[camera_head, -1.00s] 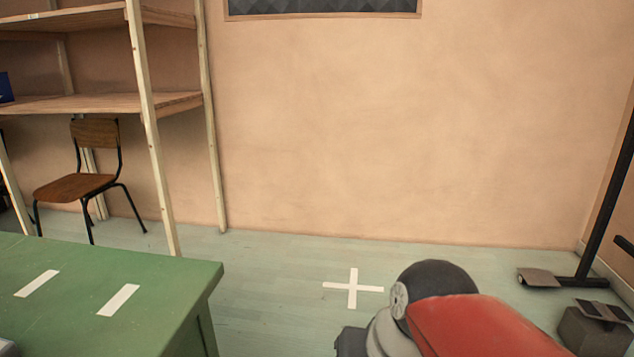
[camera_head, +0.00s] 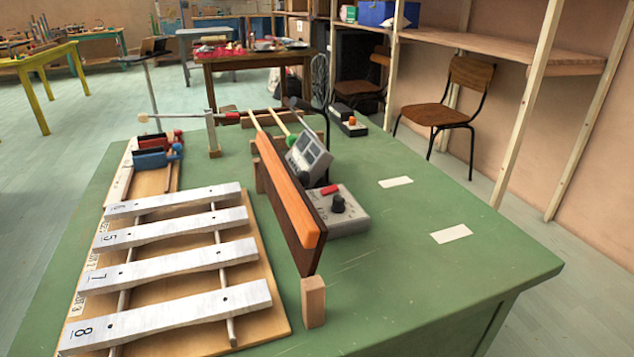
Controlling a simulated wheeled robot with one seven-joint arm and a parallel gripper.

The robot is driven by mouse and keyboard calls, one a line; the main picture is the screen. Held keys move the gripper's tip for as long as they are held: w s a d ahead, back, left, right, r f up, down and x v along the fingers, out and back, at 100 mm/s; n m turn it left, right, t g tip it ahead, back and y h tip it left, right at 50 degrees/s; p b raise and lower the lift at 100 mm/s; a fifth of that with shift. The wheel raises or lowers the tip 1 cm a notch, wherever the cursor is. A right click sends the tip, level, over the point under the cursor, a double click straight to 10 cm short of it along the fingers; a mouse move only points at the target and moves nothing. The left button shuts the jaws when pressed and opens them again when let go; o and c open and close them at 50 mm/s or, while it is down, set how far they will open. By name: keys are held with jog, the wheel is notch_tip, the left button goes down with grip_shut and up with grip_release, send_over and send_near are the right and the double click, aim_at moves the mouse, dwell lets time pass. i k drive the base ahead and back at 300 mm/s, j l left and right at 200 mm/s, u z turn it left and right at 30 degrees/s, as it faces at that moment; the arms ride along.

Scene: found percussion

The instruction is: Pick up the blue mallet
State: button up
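I cannot make out a plainly blue mallet. A blue block-like piece (camera_head: 150,159) with a small blue rounded end lies on a wooden board at the left of the green table (camera_head: 410,275). I cannot tell whether it is a mallet. A similar red piece (camera_head: 160,140) lies just behind it. A stick with a pale head (camera_head: 143,117) and a reddish end rests across a wooden post (camera_head: 212,137). A green ball-shaped head (camera_head: 291,142) shows farther right, partly hidden by a grey device. My gripper is not in view.
Numbered metal bars (camera_head: 170,261) on a wooden base fill the table's left front. An upright dark board with an orange top (camera_head: 288,185) and a grey box (camera_head: 345,212) stand mid-table. A chair (camera_head: 440,110) stands behind.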

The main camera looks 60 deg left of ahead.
aim_at(258, 127)
jog(key=i+u, duration=0.2)
jog(key=i, duration=0.4)
jog(key=i+u, duration=0.25)
jog(key=i, duration=0.35)
jog(key=l+u, duration=0.1)
jog(key=u, duration=3.2)
jog(key=k+l, duration=0.25)
jog(key=k+l+u, duration=0.1)
jog(key=l, duration=0.25)
jog(key=k+l+u, duration=0.1)
jog(key=l, duration=0.2)
jog(key=k+l, duration=0.2)
jog(key=l, duration=0.15)
jog(key=k+l+u, duration=0.15)
jog(key=l, duration=0.15)
jog(key=i+l+u, duration=0.15)
jog(key=l, duration=0.35)
jog(key=l+u, duration=0.15)
jog(key=l, duration=0.4)
jog(key=i+l+u, duration=0.15)
jog(key=l, duration=0.4)
